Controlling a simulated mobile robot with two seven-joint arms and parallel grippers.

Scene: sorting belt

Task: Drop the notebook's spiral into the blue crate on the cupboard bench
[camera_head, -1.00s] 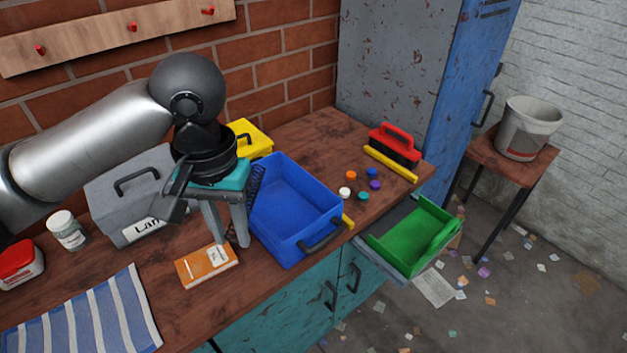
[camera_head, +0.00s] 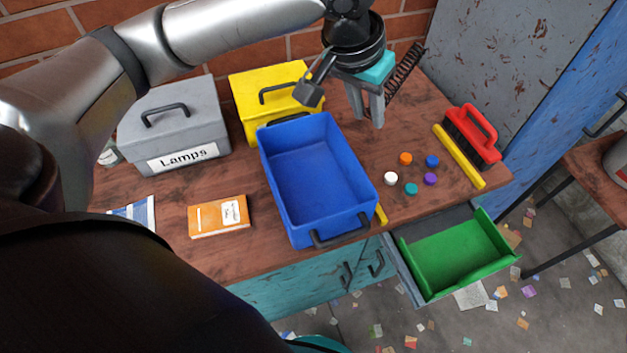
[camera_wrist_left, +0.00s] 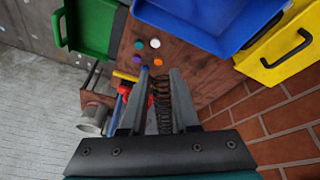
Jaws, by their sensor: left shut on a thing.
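The notebook's spiral (camera_head: 405,72) is a dark wire coil. My left gripper (camera_head: 368,112) is shut on it and holds it above the back of the bench, right of the blue crate. In the left wrist view the spiral (camera_wrist_left: 161,100) stands between the fingers of the gripper (camera_wrist_left: 157,85). The blue crate (camera_head: 262,165) sits on the wooden cupboard bench (camera_head: 160,232); its inside looks empty. An orange notebook (camera_head: 219,216) lies left of the crate. My right gripper is not in view.
A yellow box (camera_head: 247,92) and a grey box labelled Lamps (camera_head: 178,120) stand behind and left of the crate. Several coloured caps (camera_head: 411,188) and a red brush (camera_head: 478,130) lie to the right. A green tray (camera_head: 455,257) sits in an open drawer.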

